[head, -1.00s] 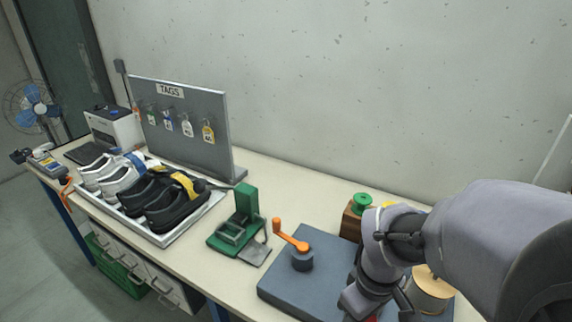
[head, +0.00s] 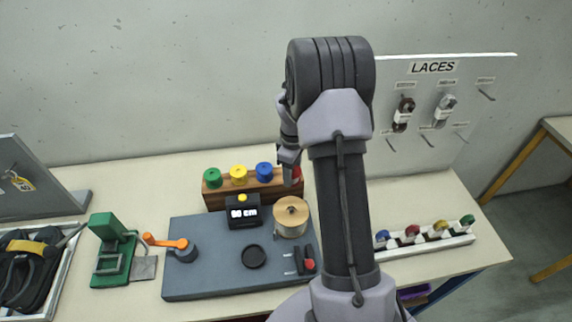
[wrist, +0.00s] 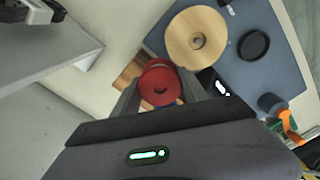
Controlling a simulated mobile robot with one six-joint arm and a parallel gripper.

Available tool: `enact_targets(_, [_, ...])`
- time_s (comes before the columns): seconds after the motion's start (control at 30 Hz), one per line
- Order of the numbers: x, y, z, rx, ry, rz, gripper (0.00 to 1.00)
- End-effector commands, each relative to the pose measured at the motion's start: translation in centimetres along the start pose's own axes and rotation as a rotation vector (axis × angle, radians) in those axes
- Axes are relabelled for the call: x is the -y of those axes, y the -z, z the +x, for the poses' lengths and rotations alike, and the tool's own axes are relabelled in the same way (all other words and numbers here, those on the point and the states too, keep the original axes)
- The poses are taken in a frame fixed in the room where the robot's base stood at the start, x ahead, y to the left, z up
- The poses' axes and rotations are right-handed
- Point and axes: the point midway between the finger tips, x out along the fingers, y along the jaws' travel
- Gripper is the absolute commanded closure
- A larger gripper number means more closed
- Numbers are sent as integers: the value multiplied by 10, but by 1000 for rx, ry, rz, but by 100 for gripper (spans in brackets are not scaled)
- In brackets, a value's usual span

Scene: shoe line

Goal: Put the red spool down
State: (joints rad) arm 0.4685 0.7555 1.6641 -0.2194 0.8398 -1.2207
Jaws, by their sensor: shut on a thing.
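The red spool (wrist: 159,84) is between the two fingers of my gripper (wrist: 160,93) in the wrist view, and the fingers are shut on it. In the head view only a sliver of the red spool (head: 297,173) shows, beside my arm. My gripper (head: 291,168) points down at the right end of the wooden spool rack (head: 230,196). Green (head: 212,177), yellow (head: 238,174) and blue (head: 264,171) spools stand on the rack in a row. Whether the red spool touches the rack is hidden by my arm and fingers.
In front of the rack are a blue-grey mat (head: 205,280), a length display (head: 243,212), a large tan spool (head: 291,216) and an orange-handled crank (head: 168,242). A LACES board (head: 440,110) stands right, behind a strip of lace rolls (head: 428,242).

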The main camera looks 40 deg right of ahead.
Motion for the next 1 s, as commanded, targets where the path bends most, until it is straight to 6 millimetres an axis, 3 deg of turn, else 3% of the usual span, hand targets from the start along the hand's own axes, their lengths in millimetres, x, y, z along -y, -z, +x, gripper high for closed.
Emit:
enact_targets(0.2, [-42, 25, 5, 0, -1, 0, 100])
enact_targets(0.4, [-57, 34, 10, 0, 0, 0, 100])
enact_targets(0.57, [-56, 33, 41, 1, 2, 0, 100])
enact_targets(0.9, [-56, 33, 45, 0, 0, 0, 100])
enact_targets(0.93, [-56, 33, 45, 0, 0, 0, 47])
enact_targets(1.0, [-56, 33, 44, 0, 0, 0, 33])
